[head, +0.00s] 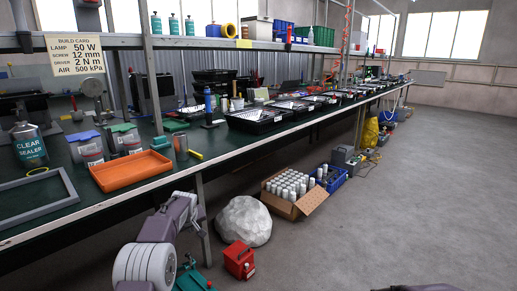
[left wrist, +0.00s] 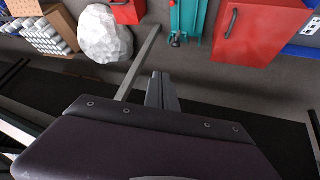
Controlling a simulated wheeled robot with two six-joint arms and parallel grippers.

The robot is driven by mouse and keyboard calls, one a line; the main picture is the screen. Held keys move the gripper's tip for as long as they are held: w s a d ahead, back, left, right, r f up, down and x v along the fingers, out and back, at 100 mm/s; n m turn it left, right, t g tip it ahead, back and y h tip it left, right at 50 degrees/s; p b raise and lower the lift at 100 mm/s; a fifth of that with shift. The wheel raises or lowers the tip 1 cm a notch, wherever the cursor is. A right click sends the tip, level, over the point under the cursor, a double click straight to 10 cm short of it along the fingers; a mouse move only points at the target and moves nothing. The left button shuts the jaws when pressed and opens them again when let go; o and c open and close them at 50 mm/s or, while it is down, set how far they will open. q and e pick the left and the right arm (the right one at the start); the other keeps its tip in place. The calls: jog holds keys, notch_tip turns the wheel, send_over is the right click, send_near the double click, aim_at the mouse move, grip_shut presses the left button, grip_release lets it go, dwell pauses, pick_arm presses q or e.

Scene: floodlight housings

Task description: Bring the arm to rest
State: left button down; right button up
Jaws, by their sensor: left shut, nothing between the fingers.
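My left arm (head: 160,226), with purple-grey links and a white ringed joint, is at the lower left of the head view, in front of the bench edge. My left gripper (left wrist: 160,88) shows best in the left wrist view. Its dark fingers are together with nothing between them. It points out over the floor beside the bench, apart from any object. In the head view its fingers are hard to tell from the links.
The long bench (head: 110,197) holds an orange tray (head: 130,176), cans and a grey frame (head: 38,210). On the floor are a white wrapped lump (head: 243,221), a red box (head: 239,260) and a carton of cans (head: 311,203). The floor at right (head: 430,190) is clear.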

pick_arm(q)
jog(key=s+d+r+m+h, duration=0.1)
jog(key=s+d+r, duration=0.35)
jog(key=s, duration=0.45)
jog(key=s+d+f+m+g, duration=0.1)
jog(key=s+f+m+g, duration=0.15)
jog(key=s, duration=0.85)
jog(key=s+d+f+m+g+h, duration=0.15)
jog(key=s+f, duration=0.25)
jog(key=s, duration=0.7)
jog(key=s+d+f+m+g, duration=0.1)
jog(key=s+d+f+g, duration=0.15)
jog(key=s, duration=0.85)
notch_tip(320, 180, up, 38)
jog(key=w+t+p, duration=0.1)
jog(key=p, duration=3.7)
jog(key=shift+w+a+f+m+p, duration=0.15)
jog(key=shift+w+a+m+p, duration=0.1)
jog(key=shift+a+m+p, duration=0.2)
jog(key=shift+w, duration=0.1)
